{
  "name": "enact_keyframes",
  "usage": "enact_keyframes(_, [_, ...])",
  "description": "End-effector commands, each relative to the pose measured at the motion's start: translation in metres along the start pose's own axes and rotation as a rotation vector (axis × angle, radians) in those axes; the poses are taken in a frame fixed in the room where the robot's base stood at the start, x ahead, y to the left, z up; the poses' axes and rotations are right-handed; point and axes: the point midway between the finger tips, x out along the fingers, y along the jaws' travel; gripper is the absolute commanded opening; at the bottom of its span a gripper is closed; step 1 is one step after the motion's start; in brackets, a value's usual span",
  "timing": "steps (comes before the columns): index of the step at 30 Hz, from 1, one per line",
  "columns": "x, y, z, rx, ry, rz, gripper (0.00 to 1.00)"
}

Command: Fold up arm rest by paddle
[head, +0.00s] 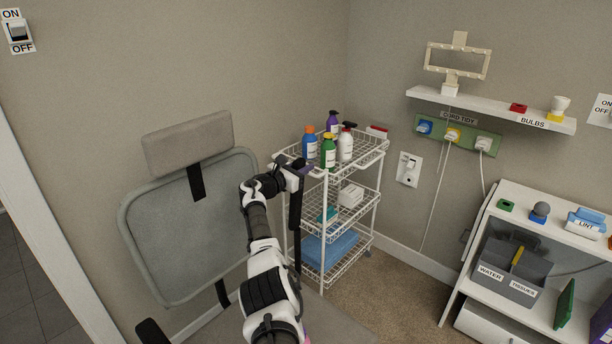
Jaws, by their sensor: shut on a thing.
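A chair with a grey mesh back (180,235) and a padded headrest (188,145) stands at the left. A dark bar (296,232), which looks like its right arm rest, stands nearly upright right of the back. My gripper (296,170) is at this top end, shut on what looks like the paddle; the fingers are small and partly hidden. The other arm rest (151,332) shows low at the left edge of the chair. My arm covers part of the seat.
A white wire cart (338,225) with several bottles on top stands close behind my gripper. A wall shelf (490,108) and a white shelf unit (545,215) with a grey caddy are at the right. Carpet (385,300) is clear between cart and unit.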

Motion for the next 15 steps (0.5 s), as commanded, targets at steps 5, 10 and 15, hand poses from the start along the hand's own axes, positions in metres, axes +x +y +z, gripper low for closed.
enact_keyframes(5, [0.0000, 0.0033, -0.0015, -0.025, 0.002, 0.001, 0.00])
enact_keyframes(10, [-0.0004, 0.0048, -0.0009, -0.033, 0.002, 0.003, 0.00])
enact_keyframes(15, [-0.0006, 0.0054, -0.0005, -0.034, 0.002, 0.005, 0.00])
